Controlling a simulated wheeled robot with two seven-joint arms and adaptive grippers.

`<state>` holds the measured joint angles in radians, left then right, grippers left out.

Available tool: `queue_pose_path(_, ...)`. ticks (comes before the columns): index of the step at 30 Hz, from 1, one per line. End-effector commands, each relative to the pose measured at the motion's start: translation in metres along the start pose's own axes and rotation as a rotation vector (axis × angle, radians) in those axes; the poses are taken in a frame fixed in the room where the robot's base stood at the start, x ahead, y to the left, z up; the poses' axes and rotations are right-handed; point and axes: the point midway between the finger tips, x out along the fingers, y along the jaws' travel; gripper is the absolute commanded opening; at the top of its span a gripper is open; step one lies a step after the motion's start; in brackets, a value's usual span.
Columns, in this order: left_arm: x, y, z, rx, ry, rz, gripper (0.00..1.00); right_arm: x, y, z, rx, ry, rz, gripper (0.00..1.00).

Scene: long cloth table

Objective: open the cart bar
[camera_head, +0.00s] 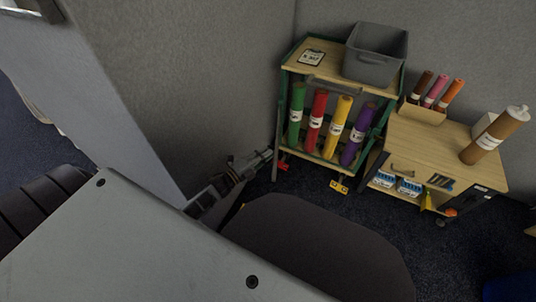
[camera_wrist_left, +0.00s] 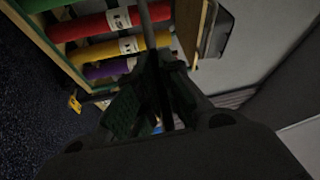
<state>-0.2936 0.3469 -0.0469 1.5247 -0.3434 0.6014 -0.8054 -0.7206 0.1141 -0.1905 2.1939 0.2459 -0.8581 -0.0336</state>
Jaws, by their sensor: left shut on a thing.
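The cart (camera_head: 333,158) stands against the wall, with a green frame, a wooden top and colored rolls inside; it also fills the upper left of the left wrist view. The cart bar (camera_head: 279,125) is a thin grey upright at the cart's left front edge. In the left wrist view the bar (camera_wrist_left: 147,22) runs down in front of the rolls into my jaws. My left gripper (camera_head: 266,156) is at the bar's lower part; its fingers (camera_wrist_left: 159,70) are shut on it, and the contact is dark and partly hidden. My right gripper is not in view.
A grey bin (camera_head: 376,54) and a clipboard (camera_head: 312,57) sit on the cart top. A grey partition (camera_head: 190,90) is close on the left. Dark carpet lies in front.

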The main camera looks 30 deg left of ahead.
Motion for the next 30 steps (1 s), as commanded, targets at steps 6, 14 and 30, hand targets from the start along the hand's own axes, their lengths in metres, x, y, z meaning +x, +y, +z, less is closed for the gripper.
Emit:
queue_pose_path(6,-0.0011,0.0016,-0.0001,-0.002,0.002,0.003,0.0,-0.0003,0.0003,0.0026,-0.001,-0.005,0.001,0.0)
queue_pose_path(14,-0.0007,0.0009,-0.0003,-0.001,0.002,0.001,0.29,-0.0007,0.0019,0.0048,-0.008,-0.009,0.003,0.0)
queue_pose_path(30,-0.0052,-0.0004,-0.0001,0.0,0.002,-0.001,0.3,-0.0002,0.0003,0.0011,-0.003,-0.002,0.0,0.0)
